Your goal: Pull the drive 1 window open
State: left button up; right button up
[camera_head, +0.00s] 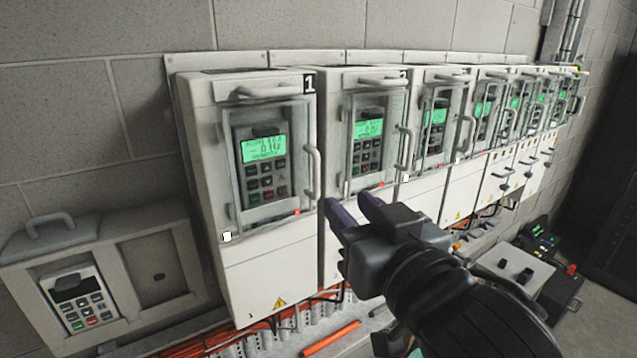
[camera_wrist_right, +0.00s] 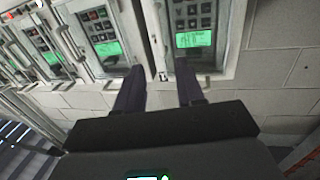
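Drive 1 (camera_head: 275,268) is the nearest pale cabinet, marked with a black "1" plate. Its clear window (camera_head: 282,212) looks closed over a keypad with a lit green display. An upright grey handle (camera_head: 313,172) is on the window's right edge. My right gripper (camera_head: 352,202) is open and empty, its dark purple fingers apart, below and right of that handle. In the right wrist view the drive 1 display (camera_wrist_right: 193,40) shows beyond the open fingers (camera_wrist_right: 160,72), and the handle seems to lie between them, apparently untouched. My left gripper is not in view.
Drive 2 (camera_head: 345,225) and several similar drives with handled windows continue to the right. A grey box with a keypad (camera_head: 75,300) stands at the left. Orange cables (camera_head: 200,345) run below. Grey boxes (camera_head: 515,265) stand at the lower right.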

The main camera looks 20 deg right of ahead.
aim_at(318, 172)
jog(key=w+p, duration=0.2)
jog(key=w, duration=0.7)
jog(key=shift+w+r, duration=0.1)
jog(key=shift+w, duration=0.7)
jog(key=shift+c, duration=1.2)
grip_shut()
